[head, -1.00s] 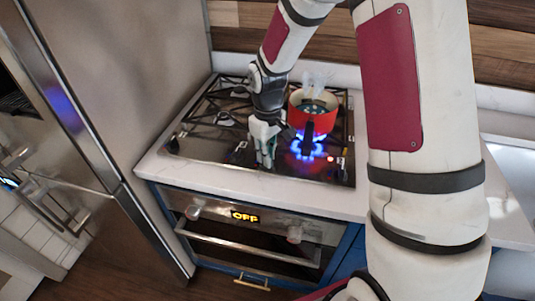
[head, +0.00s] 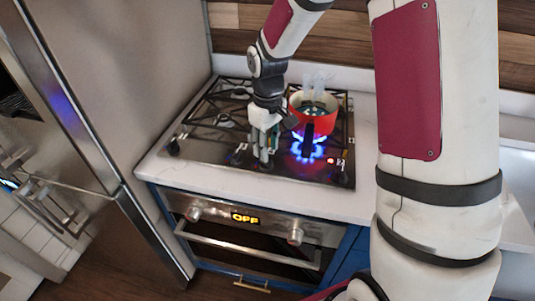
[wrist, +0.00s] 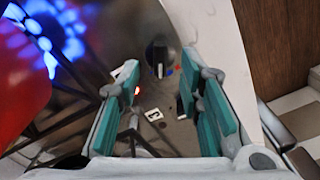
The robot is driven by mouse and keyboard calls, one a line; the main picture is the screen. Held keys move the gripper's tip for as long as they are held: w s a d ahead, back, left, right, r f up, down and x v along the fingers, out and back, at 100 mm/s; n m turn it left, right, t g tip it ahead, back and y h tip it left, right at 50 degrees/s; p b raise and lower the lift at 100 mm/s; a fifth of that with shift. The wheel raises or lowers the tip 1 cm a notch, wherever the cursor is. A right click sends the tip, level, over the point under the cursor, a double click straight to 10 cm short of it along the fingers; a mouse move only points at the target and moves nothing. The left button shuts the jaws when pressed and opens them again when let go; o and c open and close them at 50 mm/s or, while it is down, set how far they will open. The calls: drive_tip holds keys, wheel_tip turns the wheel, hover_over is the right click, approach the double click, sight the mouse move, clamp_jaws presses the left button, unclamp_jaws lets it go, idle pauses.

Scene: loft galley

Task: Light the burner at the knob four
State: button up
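The black stove (head: 215,160) has a row of dark knobs along its front, among them a left knob (head: 174,147) and a rightmost knob (head: 342,178). A blue flame (head: 307,148) burns under the red pot. In the head view my gripper (head: 264,155) points down over the front knob row, left of the flame. In the wrist view my gripper (wrist: 165,112) has its teal fingers apart with nothing held. A dark knob (wrist: 160,58) shows beyond the fingertips. A small number tag (wrist: 153,115), perhaps a 3, lies between them. I cannot make out a tag four.
A red light (head: 331,160) glows near the rightmost knob. The oven display (head: 245,217) below reads OFF. The steel fridge (head: 130,90) stands at the left. White counter (head: 340,204) borders the stove.

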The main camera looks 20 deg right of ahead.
wheel_tip(320, 180, up, 8)
idle(0.7)
drive_tip(key=s+r+m+t, duration=0.2)
drive_tip(key=s+r+t, duration=0.1)
drive_tip(key=s+r, duration=0.8)
drive_tip(key=s+r+m+t, duration=0.2)
drive_tip(key=s+m, duration=0.1)
drive_tip(key=s, duration=1)
drive_tip(key=shift+r, duration=0.3)
drive_tip(key=shift+a, duration=0.1)
